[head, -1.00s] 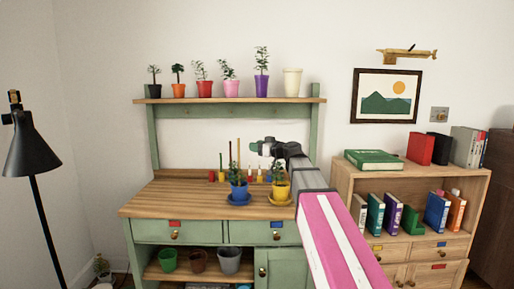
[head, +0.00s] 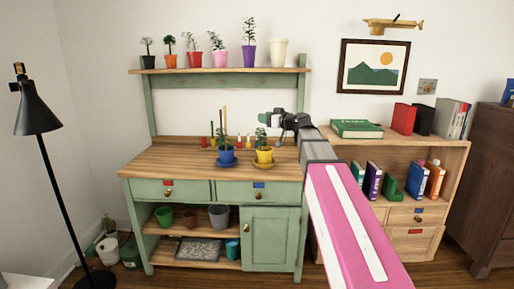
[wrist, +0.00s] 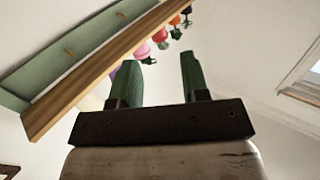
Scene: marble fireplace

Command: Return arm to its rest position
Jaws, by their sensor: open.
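My gripper (head: 273,124) is at the end of my pink and white arm (head: 345,225). In the head view it appears just above the yellow pot (head: 264,156) on the potting bench (head: 160,162). The wrist view shows its two dark green fingers (wrist: 158,76) spread apart with nothing between them. The yellow pot and the blue pot (head: 226,156) each hold a plant and stand upright on saucers. My arm hides part of the bookcase and the bench's right side.
A raised shelf (head: 220,71) with several potted plants spans the bench back; it shows tilted in the wrist view (wrist: 75,82). A bookcase (head: 445,160) with a green book (head: 356,128) on top stands right. A black lamp (head: 36,115) stands left. Wood floor (head: 180,280) shows in front.

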